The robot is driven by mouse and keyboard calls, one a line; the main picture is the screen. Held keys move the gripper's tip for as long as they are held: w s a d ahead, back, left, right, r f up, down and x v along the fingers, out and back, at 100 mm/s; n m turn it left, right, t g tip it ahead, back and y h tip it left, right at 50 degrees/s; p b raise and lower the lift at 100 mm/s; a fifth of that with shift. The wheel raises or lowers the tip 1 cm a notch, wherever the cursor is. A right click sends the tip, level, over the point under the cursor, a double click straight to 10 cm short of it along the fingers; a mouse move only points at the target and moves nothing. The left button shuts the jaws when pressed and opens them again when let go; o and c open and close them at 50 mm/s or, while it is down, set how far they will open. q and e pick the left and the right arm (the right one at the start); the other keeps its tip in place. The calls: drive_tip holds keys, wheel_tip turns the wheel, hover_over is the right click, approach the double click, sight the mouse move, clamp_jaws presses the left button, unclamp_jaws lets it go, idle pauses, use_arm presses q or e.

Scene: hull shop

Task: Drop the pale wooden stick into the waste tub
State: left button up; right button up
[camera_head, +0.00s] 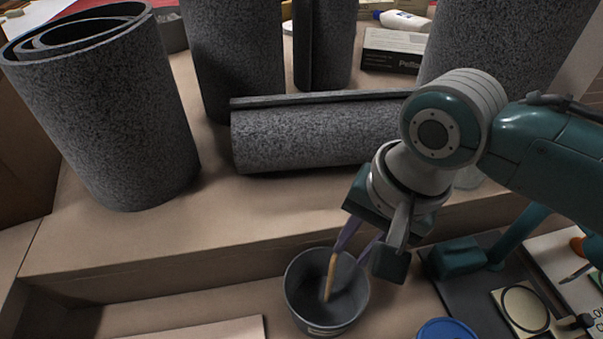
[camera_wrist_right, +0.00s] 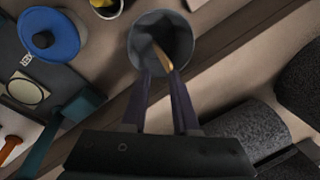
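The pale wooden stick (camera_head: 330,277) is upright and slightly tilted inside the mouth of the grey waste tub (camera_head: 294,292). My right gripper (camera_head: 349,258) is over the tub, its purple fingers pointing down and apart. The top of the stick meets the tip of one finger, while the other finger stands clear of it. The right wrist view also shows the stick (camera_wrist_right: 162,55) at one fingertip, in front of the tub (camera_wrist_right: 137,42). I cannot tell whether the stick's lower end rests on the tub floor. My left gripper is not in view.
A grey felt roll (camera_head: 310,135) lies on the raised ledge (camera_head: 130,250) behind the tub, with upright rolls (camera_head: 110,115) around it. A blue lid (camera_head: 446,330) and a dark mat (camera_head: 440,285) with a teal object (camera_head: 458,257) are right of the tub.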

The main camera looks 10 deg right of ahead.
drive_tip(key=shift+o, duration=0.7)
wheel_tip(320, 180, up, 10)
drive_tip(key=s+d+p, duration=0.1)
drive_tip(key=p, duration=0.2)
drive_tip(key=shift+d+p, duration=0.3)
drive_tip(key=shift+p, duration=0.05)
drive_tip(key=shift+s+f, duration=0.1)
drive_tip(key=s+a+r+n+t+p, duration=0.1)
drive_tip(key=s+a+r+n+p, duration=0.1)
drive_tip(key=s+r+n+p, duration=0.5)
drive_tip(key=s+d+r+n+t+h+p, duration=0.1)
drive_tip(key=s+d+r+n+h+p, duration=0.1)
drive_tip(key=s+d+r+p, duration=0.35)
wheel_tip(320, 180, up, 36)
drive_tip(key=s+d+p, duration=0.1)
drive_tip(key=d+p, duration=0.1)
drive_tip(key=p, duration=3.2)
drive_tip(key=shift+s+r, duration=0.25)
drive_tip(key=shift+s, duration=0.15)
